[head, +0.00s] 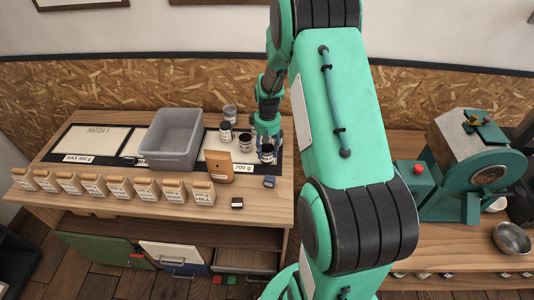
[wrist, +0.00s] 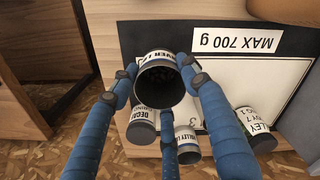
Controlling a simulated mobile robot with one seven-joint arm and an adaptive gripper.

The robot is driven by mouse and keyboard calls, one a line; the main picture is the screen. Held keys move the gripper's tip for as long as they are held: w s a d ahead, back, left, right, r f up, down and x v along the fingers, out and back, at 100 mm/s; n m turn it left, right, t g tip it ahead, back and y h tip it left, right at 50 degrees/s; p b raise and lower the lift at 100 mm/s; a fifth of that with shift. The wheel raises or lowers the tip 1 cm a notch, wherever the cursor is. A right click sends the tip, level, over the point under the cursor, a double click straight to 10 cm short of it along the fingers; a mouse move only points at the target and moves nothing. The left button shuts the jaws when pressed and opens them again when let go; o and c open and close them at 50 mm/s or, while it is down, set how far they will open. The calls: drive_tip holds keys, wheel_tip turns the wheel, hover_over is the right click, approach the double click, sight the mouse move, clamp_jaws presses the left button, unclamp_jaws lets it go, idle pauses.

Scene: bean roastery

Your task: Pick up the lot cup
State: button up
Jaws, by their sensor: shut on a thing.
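The lot cup (wrist: 158,60) is a small dark cup with a pale label ending in "VER L…", seen in the wrist view with its open mouth towards me. My gripper (wrist: 160,82) has its blue fingers closed around this cup. In the head view my gripper (head: 267,137) is at the right end of the wooden bench, around the dark cup (head: 268,154). I cannot tell whether the cup touches the mat below. Other labelled cups stand close by: a decaf cup (wrist: 141,127), a valley cup (wrist: 187,143) and another (wrist: 257,130).
A grey bin (head: 171,139) stands left of the cups. A brown bag (head: 219,166) and small dark blocks (head: 237,203) are in front. A green roaster (head: 474,165) stands on the right.

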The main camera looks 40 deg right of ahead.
wheel_tip(320, 180, up, 8)
drive_tip(key=shift+f+p, duration=0.25)
drive_tip(key=shift+p, duration=0.2)
idle(0.6)
wheel_tip(320, 180, up, 6)
drive_tip(key=w+a, duration=1)
drive_tip(key=w, duration=0.5)
drive_tip(key=w+a+m+b, duration=0.1)
drive_tip(key=w+a, duration=1.2)
drive_tip(key=a, duration=0.5)
drive_tip(key=shift+d+f, duration=0.2)
drive_tip(key=shift+f, duration=2.5)
